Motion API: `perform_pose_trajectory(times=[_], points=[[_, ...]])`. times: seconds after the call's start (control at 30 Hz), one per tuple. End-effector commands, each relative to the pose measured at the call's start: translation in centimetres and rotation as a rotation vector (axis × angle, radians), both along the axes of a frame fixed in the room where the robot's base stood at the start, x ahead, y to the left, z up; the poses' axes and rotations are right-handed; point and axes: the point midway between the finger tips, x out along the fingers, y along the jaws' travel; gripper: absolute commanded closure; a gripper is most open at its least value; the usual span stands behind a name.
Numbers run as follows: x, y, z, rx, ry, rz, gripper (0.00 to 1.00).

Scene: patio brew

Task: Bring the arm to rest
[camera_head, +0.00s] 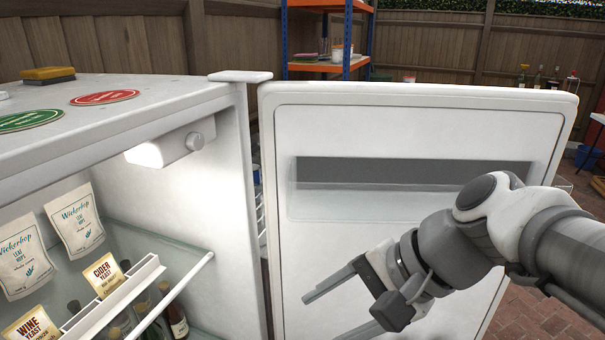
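My arm reaches in from the right side of the picture, in front of the inner face of an open white fridge door (420,120). My gripper (318,312) points to the lower left, with its two fingers spread apart and nothing visible between them. The lower finger runs partly out of the bottom of the picture. The gripper appears in front of the door; whether it touches the door cannot be told.
The open fridge (225,150) stands at left. Inside are hops pouches (76,222), yeast packets (104,275), a white rack (120,290) and bottles (175,315). A sponge (48,74) and coasters (104,97) lie on top. A shelf unit (325,67) stands behind. Brick floor shows lower right.

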Motion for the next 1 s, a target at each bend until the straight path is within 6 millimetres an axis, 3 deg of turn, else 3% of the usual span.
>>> perform_pose_trajectory(times=[0.63, 1.0], points=[[-0.6, -1.4, -1.0, -0.134, -0.083, 0.087, 0.34], [-1.2, -7.8, -2.0, -0.712, -0.402, 0.485, 0.34]])
